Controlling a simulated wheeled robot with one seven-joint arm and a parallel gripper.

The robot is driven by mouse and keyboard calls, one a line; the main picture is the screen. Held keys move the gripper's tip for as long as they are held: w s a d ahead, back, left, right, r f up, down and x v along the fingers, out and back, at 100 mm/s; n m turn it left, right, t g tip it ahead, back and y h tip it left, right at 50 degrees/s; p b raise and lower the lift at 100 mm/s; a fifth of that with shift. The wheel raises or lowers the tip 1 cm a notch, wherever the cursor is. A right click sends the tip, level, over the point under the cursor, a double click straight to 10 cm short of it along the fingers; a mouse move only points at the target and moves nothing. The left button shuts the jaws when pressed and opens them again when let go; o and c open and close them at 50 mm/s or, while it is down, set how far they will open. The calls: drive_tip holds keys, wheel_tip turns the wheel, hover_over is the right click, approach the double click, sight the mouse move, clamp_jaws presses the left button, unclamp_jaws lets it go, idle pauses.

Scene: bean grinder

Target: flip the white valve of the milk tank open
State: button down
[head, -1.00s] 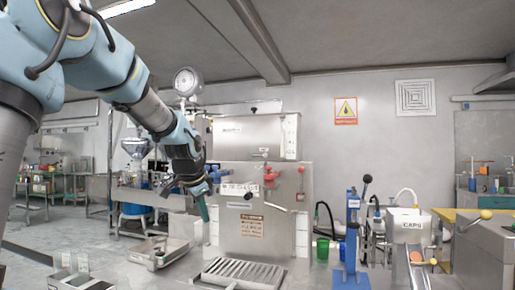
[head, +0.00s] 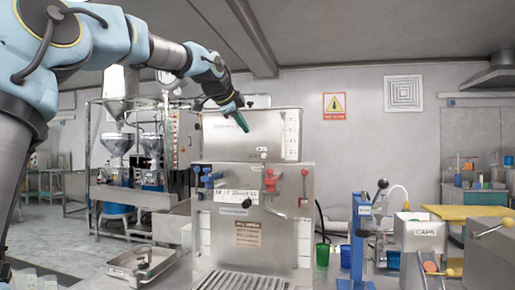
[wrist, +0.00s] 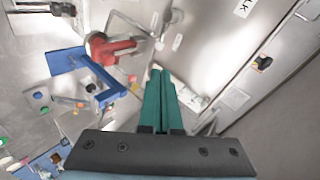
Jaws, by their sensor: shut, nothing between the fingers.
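The milk tank (head: 240,150) is a steel box on top of the machine, with part of its label (wrist: 243,8) in the wrist view. My gripper (head: 243,125), with teal fingers, is in front of the tank's upper face, pointing down to the right. It is shut and empty, also in the wrist view (wrist: 160,78). A small pale fitting (head: 263,151) is at the tank's lower front edge; I cannot tell whether it is the white valve. The wrist view has an unclear pale part (wrist: 190,97) right of the fingertips.
Below the tank are a blue valve (head: 208,178), a red valve (head: 270,181) and a red-handled lever (head: 304,174). A slatted drip grate (head: 240,281) is at the base. A blue lever press (head: 358,245) and a CAPS box (head: 420,232) stand right.

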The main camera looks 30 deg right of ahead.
sight(263, 154)
drive_tip(key=p+x, duration=0.6)
drive_tip(key=x, duration=0.8)
drive_tip(key=shift+s, duration=0.1)
